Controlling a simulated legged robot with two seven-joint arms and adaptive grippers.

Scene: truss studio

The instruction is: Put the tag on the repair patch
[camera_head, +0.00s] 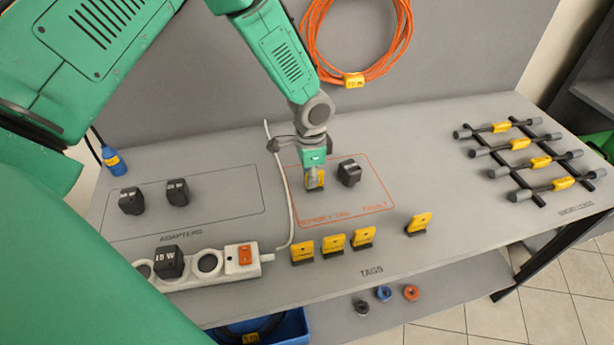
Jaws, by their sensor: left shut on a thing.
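The repair patch (372,200) is a red outlined area with red lettering on the grey bench. A black adapter (349,172) stands inside its outline. My left gripper (314,171) points down over the left part of the patch and is shut on a yellow tag (315,182). The tag looks upright and low over the patch, left of the adapter; I cannot tell whether it touches the surface. More yellow tags (333,244) stand in black bases along the front edge, with one (419,223) apart to the right. My right gripper is not in view.
A white power strip (210,265) with a black adapter (169,262) lies front left; its white cable (289,200) runs along the patch's left side. Two adapters (131,200) stand further left. A black rack (525,160) with yellow-labelled rods is at right. An orange cable coil (312,40) hangs behind.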

